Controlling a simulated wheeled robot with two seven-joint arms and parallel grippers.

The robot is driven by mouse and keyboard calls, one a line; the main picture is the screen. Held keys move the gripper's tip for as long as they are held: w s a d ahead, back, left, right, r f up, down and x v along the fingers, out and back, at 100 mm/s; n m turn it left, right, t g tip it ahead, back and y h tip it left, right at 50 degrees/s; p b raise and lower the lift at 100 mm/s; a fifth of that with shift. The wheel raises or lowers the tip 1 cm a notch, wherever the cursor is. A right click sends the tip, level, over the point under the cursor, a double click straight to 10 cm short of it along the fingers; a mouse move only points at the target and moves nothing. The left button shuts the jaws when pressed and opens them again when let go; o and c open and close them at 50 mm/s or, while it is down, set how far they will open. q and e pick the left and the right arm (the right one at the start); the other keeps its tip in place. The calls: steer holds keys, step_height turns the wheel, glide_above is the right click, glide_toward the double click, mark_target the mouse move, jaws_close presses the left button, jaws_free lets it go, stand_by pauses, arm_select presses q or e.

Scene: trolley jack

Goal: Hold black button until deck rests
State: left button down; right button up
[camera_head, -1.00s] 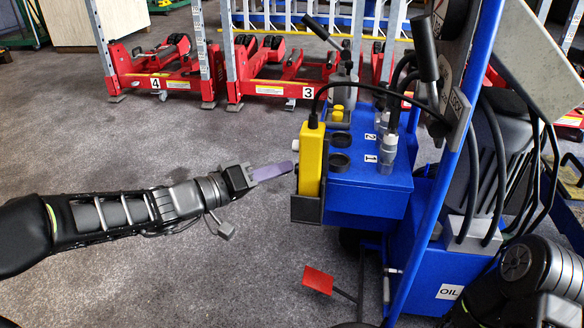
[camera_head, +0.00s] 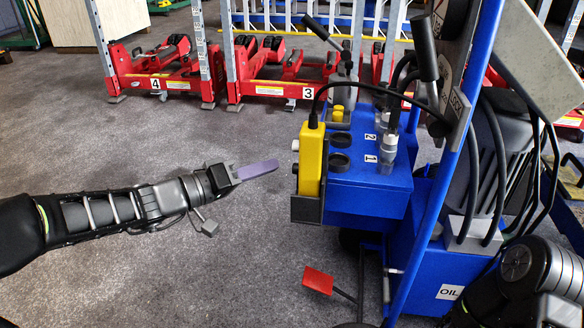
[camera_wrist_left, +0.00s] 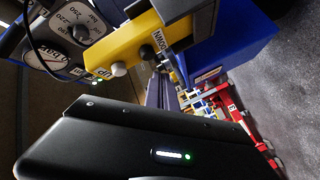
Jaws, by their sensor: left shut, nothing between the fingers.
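A yellow control box (camera_head: 312,160) hangs in a dark holder on the blue power unit. On its left side are a white button (camera_head: 295,145) and, below it, a small black button (camera_head: 295,170). My left gripper (camera_head: 274,165) is shut and empty, its purple fingers pointing right at the box with a small gap to the black button. The left wrist view shows the yellow box (camera_wrist_left: 125,45) close up, with a dark knob and a paler knob. My right gripper is out of view; only part of my right arm shows at lower right.
The blue power unit (camera_head: 365,195) has levers, hoses and a slanted blue post (camera_head: 440,180) beside it. A red pedal (camera_head: 318,280) sticks out low in front. Red lift columns (camera_head: 160,70) stand behind. The grey floor left of the unit is clear.

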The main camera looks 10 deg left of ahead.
arm_select(q)
steer(key=a, duration=0.4)
steer(key=shift+w, duration=0.1)
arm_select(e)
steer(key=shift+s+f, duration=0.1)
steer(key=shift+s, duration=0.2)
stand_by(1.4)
